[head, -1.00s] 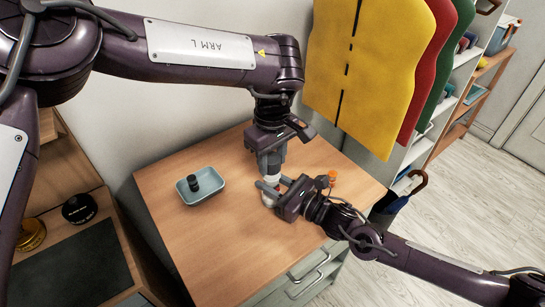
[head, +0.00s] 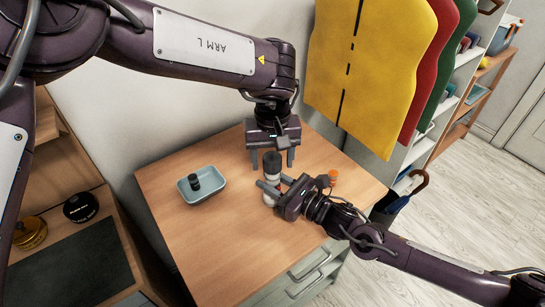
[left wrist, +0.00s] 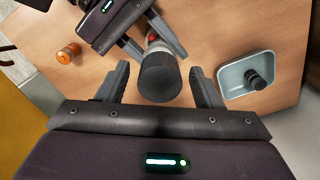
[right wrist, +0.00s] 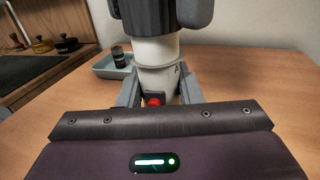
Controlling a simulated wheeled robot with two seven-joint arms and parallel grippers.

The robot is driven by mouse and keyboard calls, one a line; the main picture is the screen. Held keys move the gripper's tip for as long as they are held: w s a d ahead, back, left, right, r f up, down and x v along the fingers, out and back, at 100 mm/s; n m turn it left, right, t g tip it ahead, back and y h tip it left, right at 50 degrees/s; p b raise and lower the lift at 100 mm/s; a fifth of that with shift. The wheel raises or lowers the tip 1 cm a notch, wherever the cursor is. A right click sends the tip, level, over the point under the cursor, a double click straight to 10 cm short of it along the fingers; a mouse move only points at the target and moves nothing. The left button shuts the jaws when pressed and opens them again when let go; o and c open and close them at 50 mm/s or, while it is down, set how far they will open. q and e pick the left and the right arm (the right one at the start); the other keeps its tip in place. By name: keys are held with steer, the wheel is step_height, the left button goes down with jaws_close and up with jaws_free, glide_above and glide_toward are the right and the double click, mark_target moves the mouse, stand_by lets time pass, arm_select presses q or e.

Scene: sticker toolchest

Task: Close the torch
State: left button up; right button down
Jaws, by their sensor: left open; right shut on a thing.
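The torch stands upright on the wooden cabinet top, with a white body (right wrist: 157,60), a red button (right wrist: 154,101) and a dark grey cap (head: 272,162) on its upper end. My right gripper (head: 277,187) is shut on the white body from the side. My left gripper (head: 272,158) is open above the torch, its fingers pointing down on either side of the cap, apart from it. The left wrist view looks down on the round cap (left wrist: 160,78) between the open fingers. In the right wrist view the cap sits against the top of the white body.
A light blue tray (head: 221,184) holding a small black cylinder (head: 194,182) stands left of the torch. An orange bottle (head: 332,177) is close behind my right gripper. The front left of the cabinet top (head: 200,250) is clear.

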arm_select(q)
steer(key=shift+r, duration=2.25)
steer(key=shift+c, duration=0.4)
